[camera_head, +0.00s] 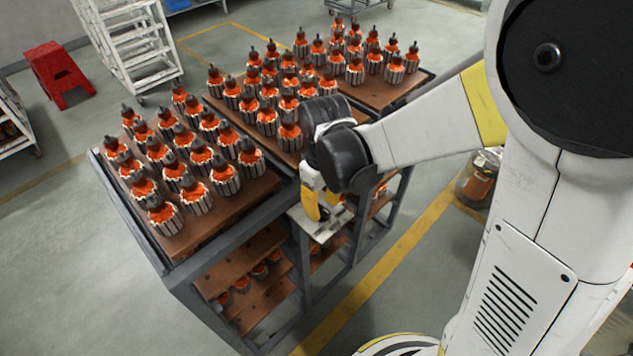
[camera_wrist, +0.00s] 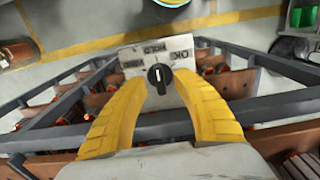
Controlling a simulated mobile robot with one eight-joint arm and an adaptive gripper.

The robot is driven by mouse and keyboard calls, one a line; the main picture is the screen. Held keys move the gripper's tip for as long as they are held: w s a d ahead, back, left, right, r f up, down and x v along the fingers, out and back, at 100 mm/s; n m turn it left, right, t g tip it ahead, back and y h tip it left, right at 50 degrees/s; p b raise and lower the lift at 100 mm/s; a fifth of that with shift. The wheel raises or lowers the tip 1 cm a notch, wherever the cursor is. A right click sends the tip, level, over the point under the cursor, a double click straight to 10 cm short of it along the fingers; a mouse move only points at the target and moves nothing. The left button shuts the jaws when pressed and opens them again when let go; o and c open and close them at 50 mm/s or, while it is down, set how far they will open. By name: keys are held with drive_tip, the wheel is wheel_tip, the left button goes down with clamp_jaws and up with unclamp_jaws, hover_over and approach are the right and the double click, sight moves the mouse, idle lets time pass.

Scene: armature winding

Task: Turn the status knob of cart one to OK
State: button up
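A pale status plate (camera_wrist: 180,44) with a black knob (camera_wrist: 158,79) shows in the wrist view. Upside-down labels sit around the knob: OK at the right, what looks like HOLD in the middle, and a blurred one at the left. The knob's white mark looks nearly upright in the picture, toward the middle label. My gripper (camera_wrist: 160,80) has its yellow fingers apart, one on each side of the knob; I cannot tell whether they touch it. In the head view, my gripper (camera_head: 322,208) points down at the plate (camera_head: 318,228) on the cart's side; the knob is hidden there.
The grey-framed cart (camera_head: 225,242) carries several orange-and-silver armatures on brown boards, with more on lower shelves. A red step stool (camera_head: 58,75) and a white rack (camera_head: 130,45) stand behind. A yellow floor line (camera_head: 385,270) runs alongside the cart, where the floor is open.

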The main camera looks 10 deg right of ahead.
drive_tip(key=shift+f, duration=0.45)
clamp_jaws()
drive_tip(key=m+b, duration=0.2)
drive_tip(key=m, duration=0.3)
drive_tip(key=shift+f, duration=0.1)
drive_tip(key=m+b, duration=0.2)
drive_tip(key=m, duration=0.4)
drive_tip(key=shift+m, duration=0.4)
idle(0.4)
